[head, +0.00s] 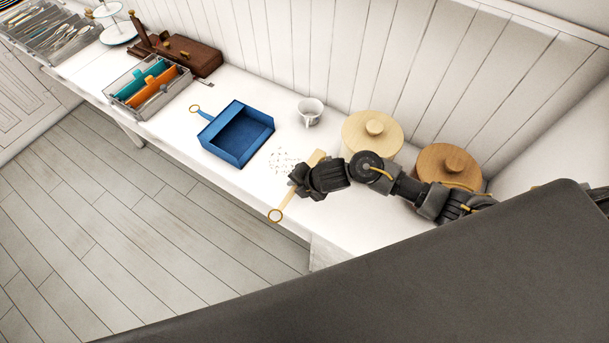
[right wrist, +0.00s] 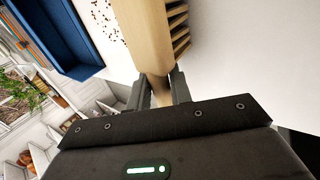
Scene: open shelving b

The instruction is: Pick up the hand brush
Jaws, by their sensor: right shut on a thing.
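The hand brush (right wrist: 143,36) is pale wood, with a round ring at its handle end. It also shows in the head view (head: 281,208), where the ring end points toward the front edge of the counter. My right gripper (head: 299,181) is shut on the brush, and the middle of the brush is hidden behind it. In the right wrist view my gripper's two fingers (right wrist: 157,92) close on the handle, below the bristle head. I cannot tell whether the brush touches the counter. My left gripper is not in view.
A blue dustpan (head: 237,134) lies left of the brush, with dark crumbs (head: 285,163) between. A grey divided tray (head: 148,82) and brown box (head: 190,53) are farther left.

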